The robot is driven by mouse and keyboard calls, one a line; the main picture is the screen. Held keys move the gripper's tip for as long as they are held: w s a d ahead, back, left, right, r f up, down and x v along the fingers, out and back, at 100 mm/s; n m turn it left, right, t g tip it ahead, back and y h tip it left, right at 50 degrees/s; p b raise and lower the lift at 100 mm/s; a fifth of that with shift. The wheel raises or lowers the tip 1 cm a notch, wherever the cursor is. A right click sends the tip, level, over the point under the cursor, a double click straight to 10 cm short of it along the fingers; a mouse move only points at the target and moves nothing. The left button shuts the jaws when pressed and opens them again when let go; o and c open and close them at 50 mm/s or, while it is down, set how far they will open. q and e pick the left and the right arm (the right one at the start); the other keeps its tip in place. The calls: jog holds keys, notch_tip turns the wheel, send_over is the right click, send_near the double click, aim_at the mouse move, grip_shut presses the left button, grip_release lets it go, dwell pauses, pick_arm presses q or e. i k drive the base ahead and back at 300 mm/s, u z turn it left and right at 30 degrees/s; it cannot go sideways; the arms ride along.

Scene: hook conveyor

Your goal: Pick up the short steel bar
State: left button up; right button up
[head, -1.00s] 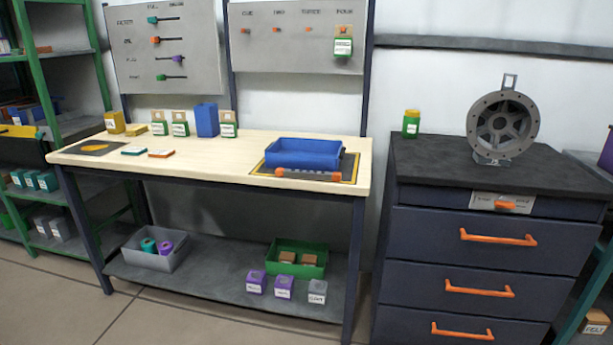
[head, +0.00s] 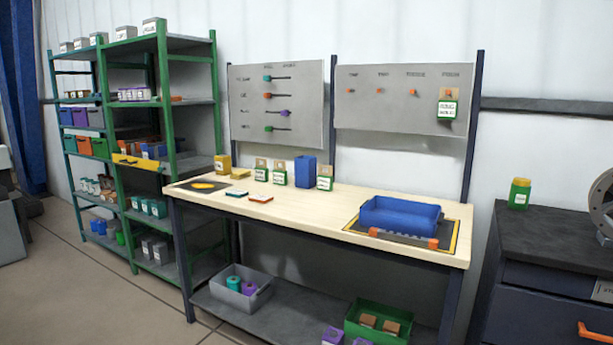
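A grey bar with orange ends (head: 403,239) lies on the dark yellow-edged mat (head: 448,241), along the front of the blue tray (head: 400,216) on the workbench. I cannot tell whether it is the short steel bar, and no other loose steel bar is clear to see. The inside of the blue tray is mostly hidden by its walls. Neither of my grippers is in view.
The workbench (head: 300,213) has free room mid-top; small boxes stand along its back. A green shelf rack (head: 165,130) is at left. A dark drawer cabinet (head: 535,240) stands at right. A grey bin (head: 238,297) and green crate (head: 378,325) sit below.

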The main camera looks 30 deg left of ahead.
aim_at(430, 243)
jog(key=z, duration=0.65)
jog(key=i, duration=1.3)
jog(key=u, duration=0.15)
